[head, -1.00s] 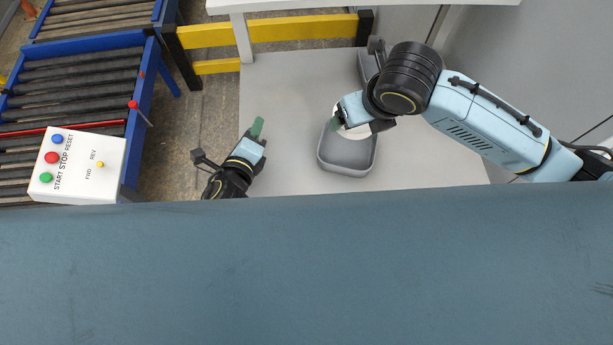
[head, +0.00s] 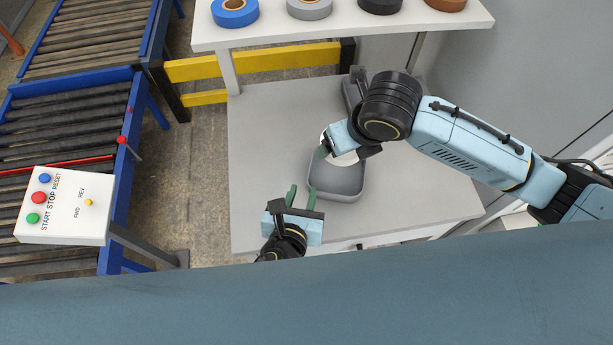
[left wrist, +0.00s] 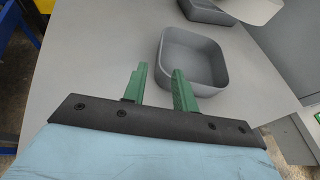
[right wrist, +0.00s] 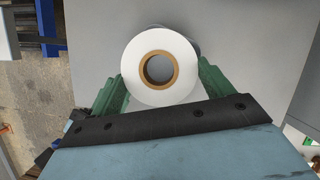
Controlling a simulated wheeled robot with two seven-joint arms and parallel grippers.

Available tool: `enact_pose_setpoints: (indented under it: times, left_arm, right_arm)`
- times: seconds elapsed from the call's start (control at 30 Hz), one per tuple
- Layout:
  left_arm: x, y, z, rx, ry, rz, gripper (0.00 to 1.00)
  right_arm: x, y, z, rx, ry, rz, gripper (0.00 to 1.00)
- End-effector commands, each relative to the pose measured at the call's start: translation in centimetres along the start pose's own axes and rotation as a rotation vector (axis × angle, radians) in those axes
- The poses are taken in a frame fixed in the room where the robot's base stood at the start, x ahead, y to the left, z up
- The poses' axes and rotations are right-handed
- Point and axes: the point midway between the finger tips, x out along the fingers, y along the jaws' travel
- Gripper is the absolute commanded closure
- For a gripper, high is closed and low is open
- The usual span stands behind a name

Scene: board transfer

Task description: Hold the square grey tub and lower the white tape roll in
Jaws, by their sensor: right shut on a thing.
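The square grey tub (head: 337,183) stands open and upright on the grey table, and its inside looks empty in the left wrist view (left wrist: 195,62). My left gripper (head: 301,194) is open and empty at the tub's near left corner. In the left wrist view its fingers (left wrist: 160,70) point at that corner, the right one overlapping the tub's wall; I cannot tell if they touch. My right gripper (head: 327,146) is shut on the white tape roll (right wrist: 132,52), which has a brown core. In the head view the roll (head: 346,160) shows over the tub's far part, partly hidden by the gripper.
Another grey container (left wrist: 207,11) stands behind the tub. A raised white shelf (head: 275,33) at the back holds blue, grey, black and brown rolls. A roller conveyor (head: 70,120) and a white button box (head: 65,207) are at left. The table's left part (head: 265,135) is clear.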

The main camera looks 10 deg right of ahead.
Motion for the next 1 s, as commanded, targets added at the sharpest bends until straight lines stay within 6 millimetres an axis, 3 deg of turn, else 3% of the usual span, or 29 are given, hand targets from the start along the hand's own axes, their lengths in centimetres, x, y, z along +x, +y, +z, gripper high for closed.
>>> enact_pose_setpoints:
  times: [0.2, 0.4, 0.87, 1.0]
  left_arm:
    - [4.5, 0.0, 0.1, -0.002, -0.001, 0.002, 0.72]
    - [7.1, 0.0, 0.1, -0.002, -0.001, 0.002, 0.72]
    - [8.3, 0.0, 0.0, -0.003, 0.0, 0.0, 0.72]
    - [8.2, 0.0, 0.0, -0.003, 0.0, 0.0, 0.86]
  right_arm:
    - [0.0, 0.0, 0.0, 0.0, -0.001, 0.0, 0.49]
    - [0.0, 0.0, 0.0, 0.0, -0.001, 0.0, 0.49]
    - [0.0, 0.0, 0.0, 0.0, -0.001, 0.0, 0.49]
    - [0.0, 0.0, 0.0, 0.0, -0.001, 0.0, 0.49]
